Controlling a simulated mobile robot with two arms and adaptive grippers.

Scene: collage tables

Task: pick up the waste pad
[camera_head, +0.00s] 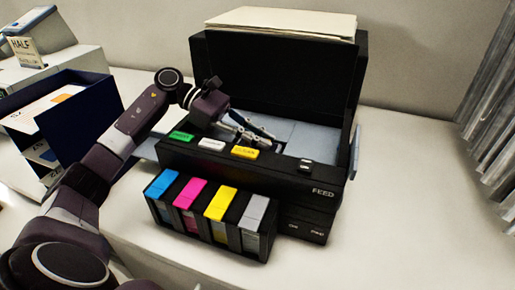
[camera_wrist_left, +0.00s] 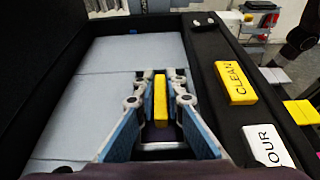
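In the left wrist view a narrow yellow block (camera_wrist_left: 160,98) sits in a dark recess of the printer bed, between the fingers of my left gripper (camera_wrist_left: 161,80). No label shows on it, so I cannot tell for sure that it is the waste pad. The fingers stand apart, with small gaps beside the block. In the head view my left gripper (camera_head: 268,136) reaches down into the open black printer (camera_head: 335,183), and the block is hidden there. Light grey panels (camera_head: 310,138) cover the bed around it. My right gripper is not in view.
Green (camera_head: 181,137), white (camera_head: 212,144) and yellow (camera_head: 245,152) buttons line the printer's front ledge. An ink cartridge rack (camera_head: 163,213) stands in front. The raised lid (camera_head: 275,75) bears paper (camera_head: 285,20). A dark blue box (camera_head: 85,92) stands left. The table is clear at right.

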